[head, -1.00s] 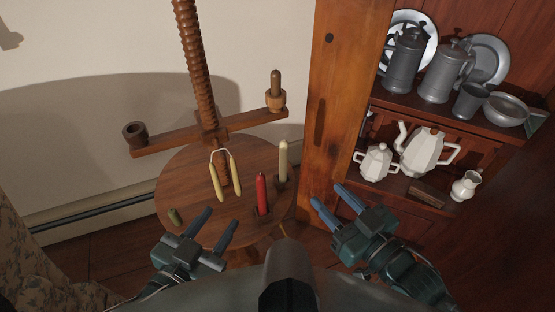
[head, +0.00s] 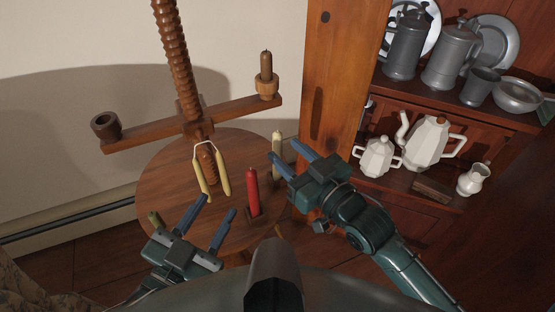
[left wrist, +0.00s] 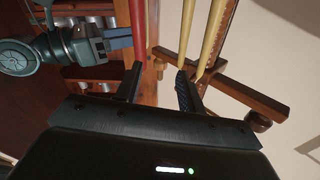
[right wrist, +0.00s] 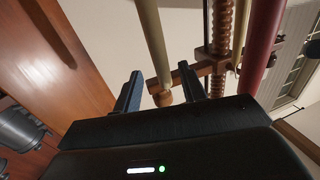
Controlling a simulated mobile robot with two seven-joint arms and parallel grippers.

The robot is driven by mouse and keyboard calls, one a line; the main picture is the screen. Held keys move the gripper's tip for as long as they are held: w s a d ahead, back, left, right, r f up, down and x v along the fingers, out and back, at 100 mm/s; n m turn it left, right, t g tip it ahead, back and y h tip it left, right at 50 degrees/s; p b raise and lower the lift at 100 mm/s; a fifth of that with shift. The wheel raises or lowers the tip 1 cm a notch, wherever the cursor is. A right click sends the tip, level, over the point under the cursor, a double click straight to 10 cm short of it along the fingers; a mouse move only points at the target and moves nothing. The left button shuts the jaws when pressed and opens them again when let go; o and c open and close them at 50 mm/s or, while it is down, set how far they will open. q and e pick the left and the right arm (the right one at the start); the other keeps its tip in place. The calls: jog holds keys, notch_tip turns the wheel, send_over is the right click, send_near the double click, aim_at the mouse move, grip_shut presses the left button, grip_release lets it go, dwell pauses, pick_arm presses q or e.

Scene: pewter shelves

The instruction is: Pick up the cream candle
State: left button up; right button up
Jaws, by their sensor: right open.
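The cream candle (head: 278,142) stands upright at the right side of the round wooden table, its lower part hidden behind my right gripper in the head view. My right gripper (head: 283,153) is open, its fingertips close to the candle. In the right wrist view the cream candle (right wrist: 152,40) lines up between the open fingers (right wrist: 162,76); I cannot tell whether they touch it. My left gripper (head: 219,205) is open and empty over the table's front left, below a pair of yellowish candles (head: 222,176) joined by a wick.
A red candle (head: 252,190) stands between my grippers, close to the cream one. A wooden screw post (head: 176,65) with a crossarm (head: 150,132) rises behind. The cupboard (head: 328,90) with pewter and white pots (head: 427,142) is at right. A small green piece (head: 155,219) lies at the table's left.

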aim_at(281, 148)
jog(key=b+x, duration=0.1)
jog(key=x, duration=0.2)
jog(key=shift+w+a, duration=0.2)
jog(key=shift+a, duration=0.15)
grip_shut()
